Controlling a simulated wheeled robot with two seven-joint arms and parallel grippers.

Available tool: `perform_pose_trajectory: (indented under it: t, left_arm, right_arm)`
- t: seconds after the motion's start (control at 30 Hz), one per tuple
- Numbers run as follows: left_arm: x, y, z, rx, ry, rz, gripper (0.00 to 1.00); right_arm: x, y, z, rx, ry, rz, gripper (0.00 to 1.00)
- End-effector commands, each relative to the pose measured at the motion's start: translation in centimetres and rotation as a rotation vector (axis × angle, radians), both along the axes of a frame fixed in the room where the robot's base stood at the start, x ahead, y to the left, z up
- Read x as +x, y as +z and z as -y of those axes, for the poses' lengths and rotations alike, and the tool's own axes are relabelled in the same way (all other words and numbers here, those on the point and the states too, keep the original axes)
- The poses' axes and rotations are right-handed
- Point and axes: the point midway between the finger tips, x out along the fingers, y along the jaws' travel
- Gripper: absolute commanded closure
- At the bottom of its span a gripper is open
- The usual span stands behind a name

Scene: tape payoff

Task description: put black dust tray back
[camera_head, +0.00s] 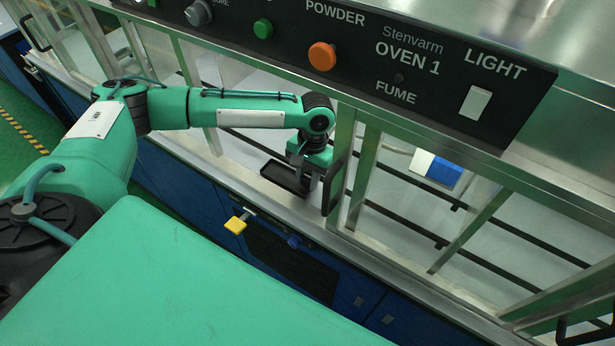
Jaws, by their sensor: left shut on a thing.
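The black dust tray (285,178) is a shallow dark rectangle at the steel front ledge of the cabinet. My left gripper (308,178) comes down over its right end and is shut on it. The gripper partly hides that end of the tray. I cannot tell whether the tray rests on the ledge or is held just above it. My right gripper is not in view.
A control panel (400,62) with knobs and a white switch overhangs the cabinet. A dark door handle (333,188) stands close right of my gripper. Below the ledge (372,252) are a yellow-tipped lever (236,225) and a dark vent (290,268). A blue-and-white block (436,168) shows behind the frames.

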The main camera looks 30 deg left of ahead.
Motion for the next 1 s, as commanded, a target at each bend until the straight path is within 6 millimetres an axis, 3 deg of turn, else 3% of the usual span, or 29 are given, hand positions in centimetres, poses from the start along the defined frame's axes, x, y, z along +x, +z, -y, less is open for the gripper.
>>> perform_pose_trajectory:
  t: [0.67,0.7,0.8,1.0]
  left_arm:
    - [0.0,-1.0,0.0,0.0,0.0,0.0,1.0]
    - [0.0,-1.0,0.0,0.0,0.0,0.001,0.7]
    - [0.0,-1.0,0.0,0.0,0.0,0.0,0.5]
    - [0.0,-1.0,0.0,0.0,0.0,0.0,0.48]
  right_arm:
    - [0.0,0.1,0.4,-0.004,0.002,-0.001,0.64]
    - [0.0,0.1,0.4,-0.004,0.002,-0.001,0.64]
    - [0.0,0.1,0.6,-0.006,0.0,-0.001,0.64]
    - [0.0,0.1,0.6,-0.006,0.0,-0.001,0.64]
